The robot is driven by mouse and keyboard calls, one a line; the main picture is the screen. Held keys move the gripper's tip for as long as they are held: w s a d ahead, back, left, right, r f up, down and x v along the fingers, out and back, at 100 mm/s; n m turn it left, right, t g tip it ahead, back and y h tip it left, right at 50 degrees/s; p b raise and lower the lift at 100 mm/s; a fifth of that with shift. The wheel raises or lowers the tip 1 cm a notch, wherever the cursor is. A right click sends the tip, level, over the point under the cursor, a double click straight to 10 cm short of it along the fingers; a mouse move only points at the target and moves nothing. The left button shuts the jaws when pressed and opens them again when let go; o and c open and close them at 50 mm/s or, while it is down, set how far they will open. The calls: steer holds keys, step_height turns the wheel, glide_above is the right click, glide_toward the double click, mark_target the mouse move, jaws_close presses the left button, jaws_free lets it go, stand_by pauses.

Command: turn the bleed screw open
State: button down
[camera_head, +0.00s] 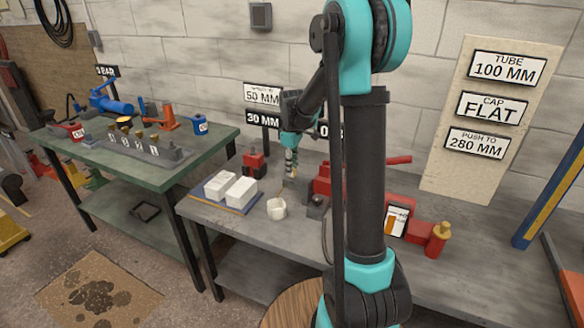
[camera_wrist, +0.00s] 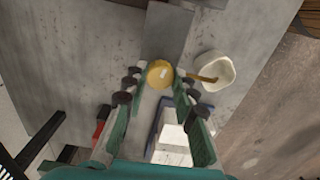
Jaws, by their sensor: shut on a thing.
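The bleed screw appears as a round brass-yellow head (camera_wrist: 159,73) in the wrist view, on a grey metal part. My gripper (camera_wrist: 161,84) is shut on it, with a fingertip at each side of the head. In the head view my gripper (camera_head: 290,160) points down over the grey bench (camera_head: 240,222), and the fingers mostly hide the screw. A small brass spout (camera_wrist: 202,78) points from beside the screw towards a white cup (camera_wrist: 218,70). The cup (camera_head: 277,208) stands on the bench in front of the gripper. Whether the screw has turned cannot be told.
White blocks (camera_head: 240,191) lie on a blue-edged board left of the cup. A small red device (camera_head: 254,164) stands behind them. Red equipment (camera_head: 398,215) with a gauge panel is at the right, partly behind my arm. A green table (camera_head: 205,150) with tools stands left.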

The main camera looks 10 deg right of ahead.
stand_by(0.5)
steer(key=c, duration=1.2)
jaws_free()
steer(key=shift+r, duration=0.1)
step_height(320, 180, up, 12)
steer(key=s+d+f+m+t, duration=0.2)
steer(key=s+f+m, duration=0.3)
steer(key=s, duration=0.8)
steer(key=s+d+f+m+t, duration=0.2)
steer(key=s+f+m, duration=0.4)
steer(key=s+f, duration=0.5)
steer(key=s, duration=0.3)
steer(key=shift+d, duration=0.4)
